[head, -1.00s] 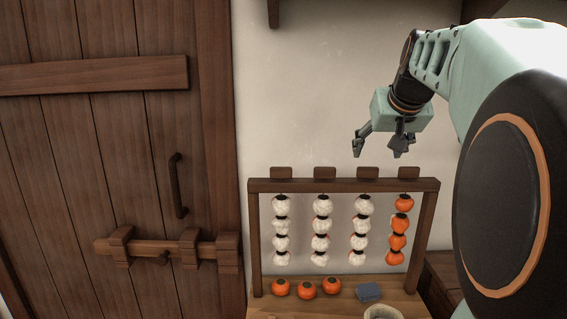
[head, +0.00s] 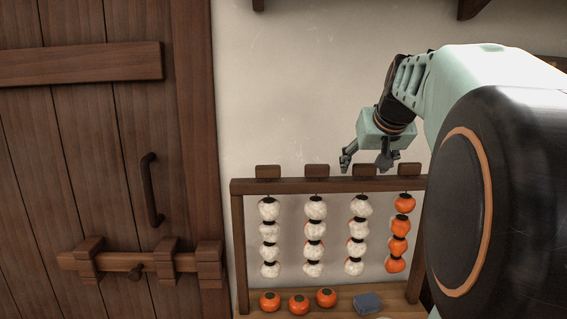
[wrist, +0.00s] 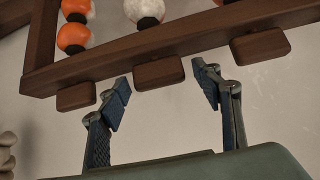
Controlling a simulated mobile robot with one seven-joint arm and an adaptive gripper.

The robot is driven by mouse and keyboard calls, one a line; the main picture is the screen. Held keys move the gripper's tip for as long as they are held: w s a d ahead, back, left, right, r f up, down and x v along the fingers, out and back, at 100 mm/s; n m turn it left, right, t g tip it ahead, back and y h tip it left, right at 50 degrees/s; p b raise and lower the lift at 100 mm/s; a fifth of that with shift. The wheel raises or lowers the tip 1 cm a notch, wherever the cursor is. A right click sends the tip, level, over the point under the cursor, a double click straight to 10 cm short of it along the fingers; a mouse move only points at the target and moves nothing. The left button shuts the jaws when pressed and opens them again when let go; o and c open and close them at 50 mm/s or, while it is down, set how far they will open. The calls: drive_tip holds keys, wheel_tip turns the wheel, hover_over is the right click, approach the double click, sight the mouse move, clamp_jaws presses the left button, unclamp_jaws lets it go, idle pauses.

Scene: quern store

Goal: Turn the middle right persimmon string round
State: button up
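The rack (head: 285,187) holds several persimmon strings, each below a wooden tab on its top bar. The middle right string (head: 355,247) shows mostly whitish fruit, with a little orange at its edges. Its tab (head: 365,171) stands on the bar and also shows in the wrist view (wrist: 159,73). My gripper (head: 366,163) is open just above this tab. In the wrist view my fingertips (wrist: 162,84) lie to either side of the tab, apart from it. The far right string (head: 399,235) shows orange; the far left (head: 268,240) and middle left (head: 314,240) show whitish.
Loose orange persimmons (head: 298,304) and a blue-grey block (head: 367,303) lie on the bench below the rack. A barred wooden door (head: 85,200) is at the left. Neighbouring tabs (head: 317,171) stand close by on the bar.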

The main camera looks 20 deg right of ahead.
drive_tip(key=c, duration=1.1)
drive_tip(key=shift+n, duration=0.3)
drive_tip(key=o, duration=1.2)
wheel_tip(320, 180, up, 10)
